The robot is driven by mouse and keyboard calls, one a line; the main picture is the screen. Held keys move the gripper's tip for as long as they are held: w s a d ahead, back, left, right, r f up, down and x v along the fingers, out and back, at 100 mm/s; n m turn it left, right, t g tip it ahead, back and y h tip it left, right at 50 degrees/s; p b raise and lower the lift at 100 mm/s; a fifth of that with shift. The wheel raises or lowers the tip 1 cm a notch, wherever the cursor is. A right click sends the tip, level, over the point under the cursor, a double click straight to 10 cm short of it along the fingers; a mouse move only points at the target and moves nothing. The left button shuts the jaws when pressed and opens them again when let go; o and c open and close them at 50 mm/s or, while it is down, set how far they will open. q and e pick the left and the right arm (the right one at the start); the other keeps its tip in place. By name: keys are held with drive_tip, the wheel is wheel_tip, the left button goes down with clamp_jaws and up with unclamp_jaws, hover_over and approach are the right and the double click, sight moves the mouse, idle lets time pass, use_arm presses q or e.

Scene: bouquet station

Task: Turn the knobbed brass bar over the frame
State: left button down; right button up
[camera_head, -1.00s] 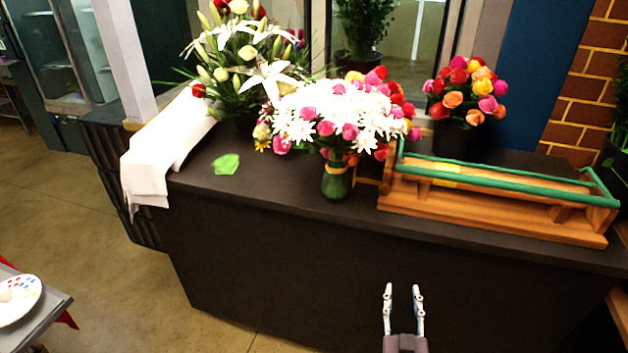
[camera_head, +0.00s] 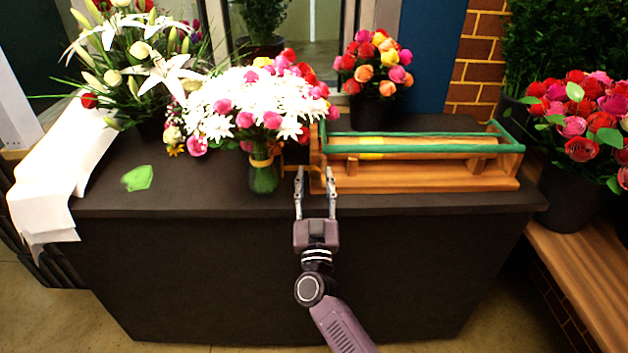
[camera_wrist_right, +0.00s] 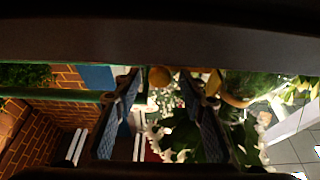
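A wooden frame (camera_head: 430,180) lies on the dark counter, with a green rail (camera_head: 430,149) along its top. A brownish, brass-like piece (camera_head: 293,156) shows at the frame's left end, partly hidden by my right gripper (camera_head: 315,174). I cannot tell how that bar is turned. In the right wrist view, an orange round knob or bloom (camera_wrist_right: 159,76) shows between the fingers, and a curved brass-coloured piece (camera_wrist_right: 236,101) is by the right finger. My right gripper is open and appears empty, at the counter's front edge near the frame's left end. My left gripper is not in view.
A vase with a white and pink bouquet (camera_head: 263,176) stands just left of my right gripper. A pot of roses (camera_head: 372,112) stands behind the frame. White paper (camera_head: 62,180) and a green leaf-like piece (camera_head: 137,178) lie left. Red roses (camera_head: 585,125) are right.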

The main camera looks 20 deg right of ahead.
drive_tip(key=shift+w+r, duration=0.1)
drive_tip(key=shift+w, duration=0.05)
drive_tip(key=shift+c, duration=0.6)
clamp_jaws()
drive_tip(key=shift+d, duration=0.1)
